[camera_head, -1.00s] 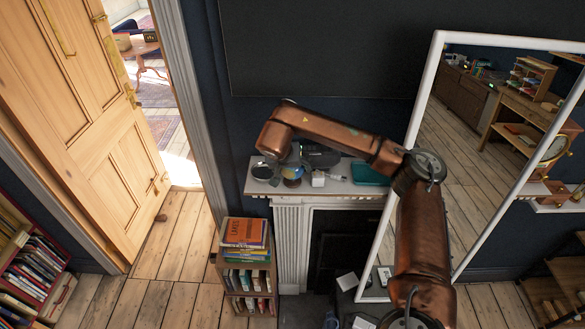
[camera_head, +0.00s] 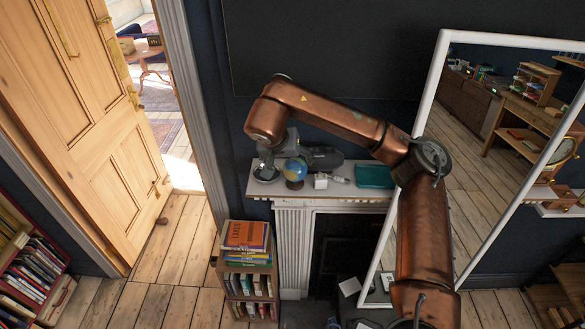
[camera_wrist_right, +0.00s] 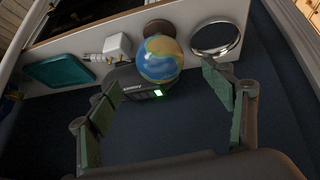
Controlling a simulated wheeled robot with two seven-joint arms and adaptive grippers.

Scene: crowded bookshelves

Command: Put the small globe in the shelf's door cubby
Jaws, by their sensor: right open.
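The small globe (camera_head: 294,170), blue with yellow-tan land, stands upright on the white mantel shelf (camera_head: 344,192). In the right wrist view the globe (camera_wrist_right: 159,59) has a round brown base behind it. My right gripper (camera_head: 278,156) is above and just beside the globe, partly hidden by its own arm. In the right wrist view my right gripper (camera_wrist_right: 166,92) is open and empty, with the globe ahead between the line of its fingers and no clear contact. My left gripper is out of view. I cannot pick out a door cubby.
A round mirror-like dish (camera_wrist_right: 216,38), a white box (camera_head: 320,181), a teal case (camera_head: 375,176) and a dark device with a green light (camera_wrist_right: 157,93) crowd the globe. A small bookcase (camera_head: 230,264) stands below, left. A large white-framed mirror (camera_head: 433,90) leans at right.

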